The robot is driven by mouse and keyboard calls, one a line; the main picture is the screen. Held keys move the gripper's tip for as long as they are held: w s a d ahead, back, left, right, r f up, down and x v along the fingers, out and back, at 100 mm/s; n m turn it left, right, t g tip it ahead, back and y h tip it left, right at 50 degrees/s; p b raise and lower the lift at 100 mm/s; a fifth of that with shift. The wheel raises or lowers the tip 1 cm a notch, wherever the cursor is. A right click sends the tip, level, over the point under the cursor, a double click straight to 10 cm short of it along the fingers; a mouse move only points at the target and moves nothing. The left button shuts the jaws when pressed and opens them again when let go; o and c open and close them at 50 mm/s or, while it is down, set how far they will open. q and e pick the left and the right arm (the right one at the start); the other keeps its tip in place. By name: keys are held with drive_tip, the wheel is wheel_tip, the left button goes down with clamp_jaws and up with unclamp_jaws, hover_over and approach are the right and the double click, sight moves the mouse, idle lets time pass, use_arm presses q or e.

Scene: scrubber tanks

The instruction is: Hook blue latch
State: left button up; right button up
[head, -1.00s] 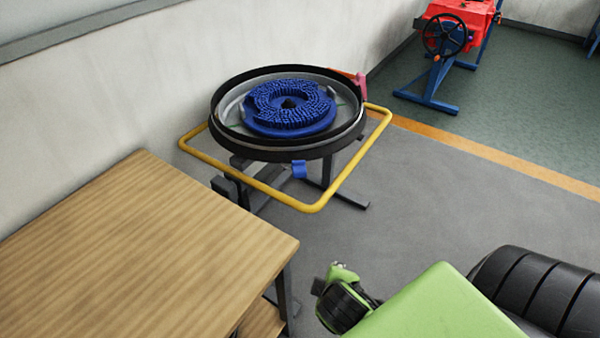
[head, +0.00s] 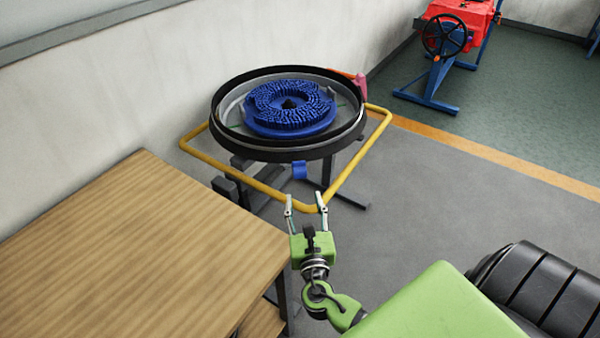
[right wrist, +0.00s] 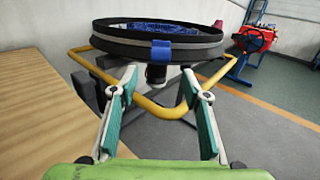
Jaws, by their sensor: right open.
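The blue latch (head: 299,170) hangs on the front of the round black-rimmed scrubber tank (head: 225,139). It also shows in the right wrist view (right wrist: 161,50), upright against the tank's rim band, ahead of and between my fingers. My right gripper (head: 305,200) is open and empty, in front of the latch and apart from it, near the front of the yellow tube frame. In the right wrist view the right gripper's (right wrist: 159,80) two teal-padded fingers point toward the tank. A blue ring-shaped brush (head: 290,106) lies inside the tank. My left gripper is not in view.
The yellow tube frame (head: 358,161) surrounds the tank stand below its rim. A wooden table (head: 140,250) stands at the left, close to my right gripper. A red machine with a wheel (head: 458,30) is at the back right. The grey floor (head: 470,210) on the right is clear.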

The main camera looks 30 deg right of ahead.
sight(301, 177)
drive_tip(key=p+x, duration=0.1)
drive_tip(key=x, duration=1)
drive_tip(key=shift+d, duration=0.1)
clamp_jaws()
